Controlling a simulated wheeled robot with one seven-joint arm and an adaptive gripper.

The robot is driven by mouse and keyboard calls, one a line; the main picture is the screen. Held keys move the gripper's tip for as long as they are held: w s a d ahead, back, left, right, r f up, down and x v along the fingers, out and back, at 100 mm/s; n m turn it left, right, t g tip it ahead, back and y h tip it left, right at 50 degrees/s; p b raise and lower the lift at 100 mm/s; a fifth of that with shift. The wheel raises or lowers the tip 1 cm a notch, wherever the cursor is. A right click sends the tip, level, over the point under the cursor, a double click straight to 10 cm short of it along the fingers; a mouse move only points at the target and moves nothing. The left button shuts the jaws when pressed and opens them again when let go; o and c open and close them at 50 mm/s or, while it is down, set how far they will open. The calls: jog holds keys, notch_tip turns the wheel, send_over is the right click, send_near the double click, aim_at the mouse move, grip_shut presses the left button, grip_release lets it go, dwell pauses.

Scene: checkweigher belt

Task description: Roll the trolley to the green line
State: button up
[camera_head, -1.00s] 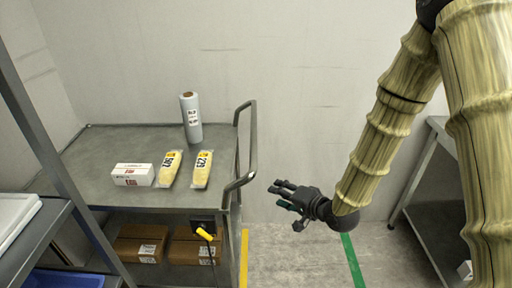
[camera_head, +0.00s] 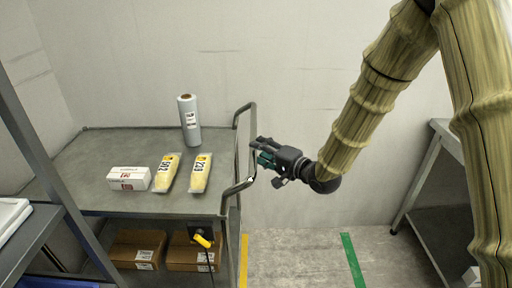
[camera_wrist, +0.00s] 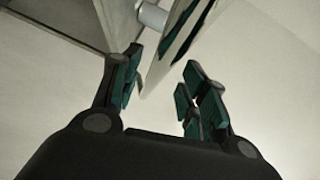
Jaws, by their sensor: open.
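The grey metal trolley (camera_head: 100,190) stands at the left with a tubular push handle (camera_head: 238,150) on its right end. My gripper (camera_head: 257,154) is open right beside the handle, at its right. In the wrist view my open gripper (camera_wrist: 160,92) has part of a metal bar (camera_wrist: 168,50) just beyond and between its fingertips; I cannot tell whether they touch. The green line (camera_head: 352,262) runs on the floor to the right of the trolley. A yellow line (camera_head: 243,262) lies by the trolley's right end.
On the trolley's top stand a wrapped roll (camera_head: 190,120), a white box (camera_head: 129,178) and two yellow packs (camera_head: 166,173) (camera_head: 200,173). Cartons (camera_head: 137,248) sit on its lower shelf, near a yellow plug (camera_head: 203,241). A grey table (camera_head: 440,225) stands right. The floor between the lines is clear.

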jog(key=shift+x, duration=2.15)
